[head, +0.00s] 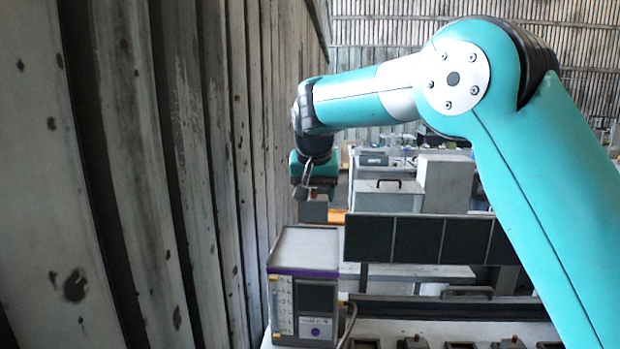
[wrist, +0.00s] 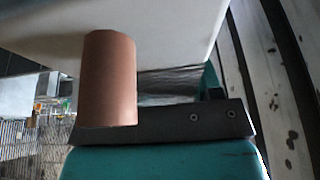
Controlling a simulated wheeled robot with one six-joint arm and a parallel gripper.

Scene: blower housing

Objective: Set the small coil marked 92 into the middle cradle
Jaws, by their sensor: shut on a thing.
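My gripper (head: 306,185) is small in the head view, at the end of the teal arm, left of centre, above the instrument with the purple stripe. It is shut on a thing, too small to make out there. In the wrist view a plain copper-brown cylinder (wrist: 108,80), which looks like the coil, stands against the dark bar of my gripper. No marking 92 is readable on it. A row of dark, block-like fixtures (head: 413,342) at the bottom of the head view may be the cradles. They are cut off by the frame, and I cannot tell which is the middle one.
The instrument (head: 303,285) stands left of centre, near the corrugated wall (head: 150,170) along the left. A dark panel (head: 418,238) stands to its right. Grey boxes (head: 388,196) are behind. A large pale surface (wrist: 150,30) fills the top of the wrist view.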

